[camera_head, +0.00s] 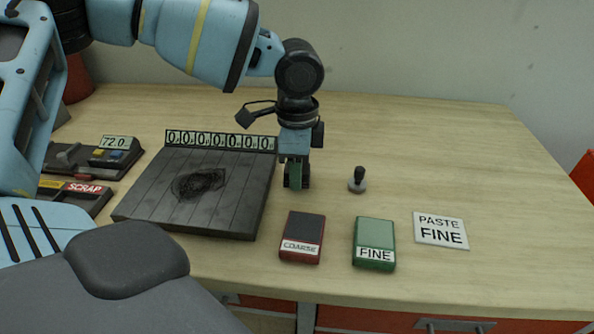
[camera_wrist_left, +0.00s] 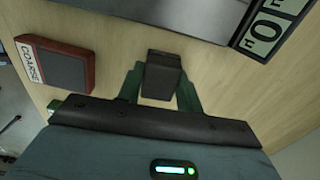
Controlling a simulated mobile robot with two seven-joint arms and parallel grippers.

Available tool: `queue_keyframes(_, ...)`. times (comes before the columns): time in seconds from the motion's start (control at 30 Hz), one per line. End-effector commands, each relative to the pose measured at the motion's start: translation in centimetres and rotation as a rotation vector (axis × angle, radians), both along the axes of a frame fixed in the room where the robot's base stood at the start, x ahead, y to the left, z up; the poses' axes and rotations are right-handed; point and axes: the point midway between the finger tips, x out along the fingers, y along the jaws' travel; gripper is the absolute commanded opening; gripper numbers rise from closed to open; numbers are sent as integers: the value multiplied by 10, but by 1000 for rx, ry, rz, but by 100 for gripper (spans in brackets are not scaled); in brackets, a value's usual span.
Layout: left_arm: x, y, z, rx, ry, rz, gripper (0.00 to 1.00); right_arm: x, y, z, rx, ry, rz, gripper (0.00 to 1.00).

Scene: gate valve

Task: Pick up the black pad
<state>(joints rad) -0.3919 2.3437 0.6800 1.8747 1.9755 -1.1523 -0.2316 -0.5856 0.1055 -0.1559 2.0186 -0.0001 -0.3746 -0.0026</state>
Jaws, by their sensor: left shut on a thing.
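My left gripper (camera_head: 297,181) points down at the table between the grey grooved plate and the small knob-handled piece. Its green fingers are shut on a small dark block, the black pad (camera_wrist_left: 162,76), as the left wrist view shows. In the head view the pad is mostly hidden by the fingers, and I cannot tell whether it touches the table. My right gripper is not in view.
A grey plate (camera_head: 150,205) with a dark smear and a row of number tiles (camera_head: 220,140) stands left. A red COARSE block (camera_head: 302,232), green FINE block (camera_head: 374,238), PASTE FINE card (camera_head: 441,229) and knob-handled piece (camera_head: 358,180) sit right and in front. The table's back right is clear.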

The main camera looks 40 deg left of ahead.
Motion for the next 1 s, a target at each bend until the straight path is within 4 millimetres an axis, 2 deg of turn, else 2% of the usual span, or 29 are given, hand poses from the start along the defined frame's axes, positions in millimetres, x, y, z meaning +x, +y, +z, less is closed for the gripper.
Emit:
queue_keyframes(0.23, 1, 0, 32, -1, -4, 0, 13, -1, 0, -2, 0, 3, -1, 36)
queue_keyframes(0.7, -59, -100, 38, 2, 0, -6, 13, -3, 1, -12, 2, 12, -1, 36)
queue_keyframes(0.9, -75, -126, 41, 0, 1, -2, 13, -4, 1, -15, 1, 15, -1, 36)
queue_keyframes(1.0, -79, -133, 42, 1, 2, -2, 13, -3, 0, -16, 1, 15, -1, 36)
